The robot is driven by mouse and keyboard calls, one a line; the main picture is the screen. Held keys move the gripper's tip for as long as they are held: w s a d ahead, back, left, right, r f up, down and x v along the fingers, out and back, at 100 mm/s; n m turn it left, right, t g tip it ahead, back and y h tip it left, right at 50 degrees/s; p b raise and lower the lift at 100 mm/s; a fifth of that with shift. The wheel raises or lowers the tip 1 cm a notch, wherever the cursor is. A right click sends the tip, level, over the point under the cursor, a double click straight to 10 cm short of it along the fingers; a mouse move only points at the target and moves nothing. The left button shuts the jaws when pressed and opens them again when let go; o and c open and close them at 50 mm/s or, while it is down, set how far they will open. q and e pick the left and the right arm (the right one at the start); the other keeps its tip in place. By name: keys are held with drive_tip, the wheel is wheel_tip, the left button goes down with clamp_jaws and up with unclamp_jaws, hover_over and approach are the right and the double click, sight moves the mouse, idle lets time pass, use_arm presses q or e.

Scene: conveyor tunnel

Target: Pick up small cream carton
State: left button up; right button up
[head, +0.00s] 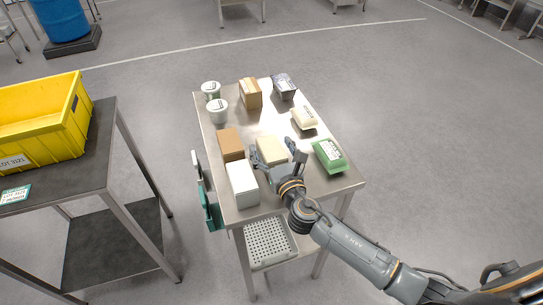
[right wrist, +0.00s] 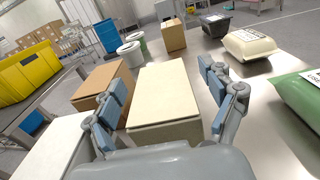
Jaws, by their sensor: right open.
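The small cream carton (head: 271,149) lies on the metal table, between a brown carton and a green package. In the right wrist view the cream carton (right wrist: 163,97) is straight ahead, between the fingers. My right gripper (head: 274,156) is open at the near end of the carton, with one finger on each side. In the right wrist view the fingers of my right gripper (right wrist: 165,110) stand apart, and I cannot tell whether they touch the carton. My left gripper is not in view.
A brown carton (head: 231,145) and a white carton (head: 242,184) stand close on the left. A green package (head: 329,156) lies on the right. A cream package (head: 304,118), dark package (head: 284,87), tan box (head: 250,93) and two tubs (head: 217,111) stand farther back.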

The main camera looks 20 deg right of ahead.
drive_tip(key=c, duration=1.4)
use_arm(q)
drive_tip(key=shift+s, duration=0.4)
use_arm(e)
drive_tip(key=shift+r, duration=0.1)
drive_tip(key=shift+r, duration=0.3)
wheel_tip(320, 180, up, 2)
drive_tip(key=shift+r+p, duration=0.1)
drive_tip(key=shift+p, duration=0.3)
drive_tip(key=s+r, duration=0.1)
drive_tip(key=s+a+r+p, duration=0.1)
drive_tip(key=r, duration=0.1)
drive_tip(key=s+r, duration=0.1)
drive_tip(key=r, duration=0.1)
drive_tip(key=shift+s+a, duration=0.2)
drive_tip(key=shift+a, duration=0.2)
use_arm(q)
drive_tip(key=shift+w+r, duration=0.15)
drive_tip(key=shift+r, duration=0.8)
use_arm(e)
drive_tip(key=s+a+r, duration=0.1)
drive_tip(key=s, duration=0.2)
drive_tip(key=s+a+r, duration=0.2)
drive_tip(key=s, duration=0.1)
drive_tip(key=s+a+r, duration=0.1)
drive_tip(key=s+r, duration=0.1)
drive_tip(key=s, duration=0.1)
drive_tip(key=shift+a, duration=0.4)
